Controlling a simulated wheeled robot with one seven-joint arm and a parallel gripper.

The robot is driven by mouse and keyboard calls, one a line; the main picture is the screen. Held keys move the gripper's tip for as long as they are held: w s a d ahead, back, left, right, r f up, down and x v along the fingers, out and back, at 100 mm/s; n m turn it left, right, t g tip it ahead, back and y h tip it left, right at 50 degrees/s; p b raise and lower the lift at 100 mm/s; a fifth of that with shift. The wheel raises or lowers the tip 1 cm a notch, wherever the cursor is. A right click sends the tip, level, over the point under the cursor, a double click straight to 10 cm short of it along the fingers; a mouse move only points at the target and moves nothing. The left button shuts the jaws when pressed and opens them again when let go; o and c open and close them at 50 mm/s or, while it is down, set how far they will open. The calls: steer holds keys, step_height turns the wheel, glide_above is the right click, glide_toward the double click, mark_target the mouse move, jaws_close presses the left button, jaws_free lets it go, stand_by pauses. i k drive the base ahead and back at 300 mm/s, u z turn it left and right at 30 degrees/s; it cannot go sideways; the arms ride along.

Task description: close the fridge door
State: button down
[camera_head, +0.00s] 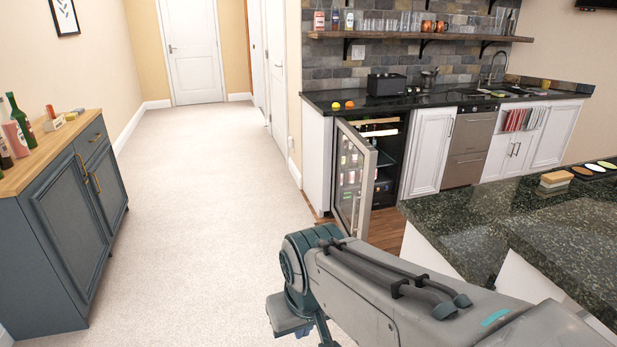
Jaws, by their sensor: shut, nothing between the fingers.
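The fridge (385,160) is built in under the dark counter, with lit shelves inside. Its glass door (350,180) has a metal frame and stands open, swung out into the room from the fridge's left side. Bottles or cans show at the door glass. My grey arm comes in from the bottom right and bends at a teal joint in front of the door, nearer the camera. The arm runs down out of the picture, and my gripper is not visible. I cannot tell whether any part of my arm touches the door.
A dark granite island (480,220) stands at the right, close to my arm. A blue-grey cabinet (75,205) with bottles on top stands at the left. White cabinets (430,150) adjoin the fridge. The carpet (200,190) between the left cabinet and the fridge is clear.

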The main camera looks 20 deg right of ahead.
mark_target(369, 153)
steer(key=i, duration=1.35)
steer(key=z, duration=1.4)
steer(key=i, duration=1.15)
steer(key=u, duration=0.5)
